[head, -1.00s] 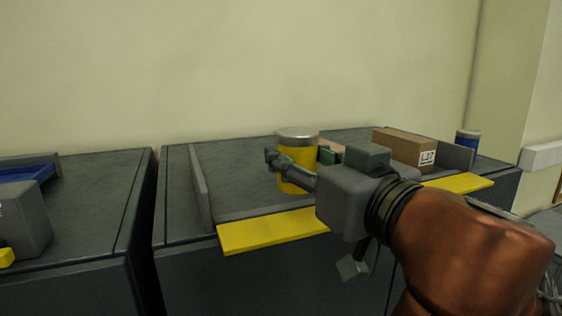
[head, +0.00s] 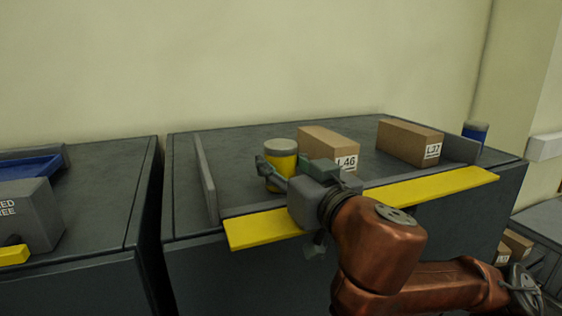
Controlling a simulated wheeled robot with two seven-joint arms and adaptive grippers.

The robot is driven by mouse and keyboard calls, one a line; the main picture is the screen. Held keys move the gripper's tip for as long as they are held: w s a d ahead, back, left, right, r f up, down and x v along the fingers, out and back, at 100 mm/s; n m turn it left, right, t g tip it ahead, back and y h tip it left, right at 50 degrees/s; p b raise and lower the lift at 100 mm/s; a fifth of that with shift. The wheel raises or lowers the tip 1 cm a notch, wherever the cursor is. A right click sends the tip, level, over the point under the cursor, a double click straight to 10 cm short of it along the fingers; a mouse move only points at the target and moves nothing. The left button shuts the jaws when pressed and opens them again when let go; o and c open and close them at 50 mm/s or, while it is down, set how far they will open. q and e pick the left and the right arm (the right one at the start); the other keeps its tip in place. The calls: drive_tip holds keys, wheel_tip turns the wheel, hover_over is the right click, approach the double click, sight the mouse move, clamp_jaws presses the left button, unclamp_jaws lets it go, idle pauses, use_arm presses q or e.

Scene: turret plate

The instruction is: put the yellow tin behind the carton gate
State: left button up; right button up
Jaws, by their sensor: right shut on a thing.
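The yellow tin (head: 283,148) with a grey lid stands upright, or nearly so, over the dark turret plate, at the left part of the walled area. My right gripper (head: 276,173) is shut on the tin from the front; its fingers hide the tin's lower part, so I cannot tell whether it touches the plate. Two cartons stand right of the tin: one marked L46 (head: 325,142), close to it and partly behind my gripper, and one marked L37 (head: 408,141) farther right. There is a gap between the cartons. My left gripper is not in view.
Low grey walls bound the plate at left (head: 205,178) and right (head: 460,148). A yellow strip (head: 430,187) runs along the front edge. A blue tin (head: 475,131) stands outside the right wall. Another dark cabinet with a blue tray (head: 30,167) is at left.

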drive_tip(key=shift+f, duration=0.1)
drive_tip(key=o, duration=1.5)
drive_tip(key=shift+w, duration=0.1)
drive_tip(key=shift+r, duration=0.25)
drive_tip(key=b+v, duration=0.3)
drive_tip(key=v, duration=0.8)
drive_tip(key=shift+f, duration=0.2)
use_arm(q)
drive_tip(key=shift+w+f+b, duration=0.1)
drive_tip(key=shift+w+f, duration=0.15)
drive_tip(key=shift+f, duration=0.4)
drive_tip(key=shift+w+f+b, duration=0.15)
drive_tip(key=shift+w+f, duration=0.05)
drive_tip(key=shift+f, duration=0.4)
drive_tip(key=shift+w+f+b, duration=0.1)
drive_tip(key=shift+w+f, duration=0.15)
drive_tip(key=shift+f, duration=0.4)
use_arm(e)
drive_tip(key=shift+s+d, duration=0.2)
drive_tip(key=shift+s, duration=0.3)
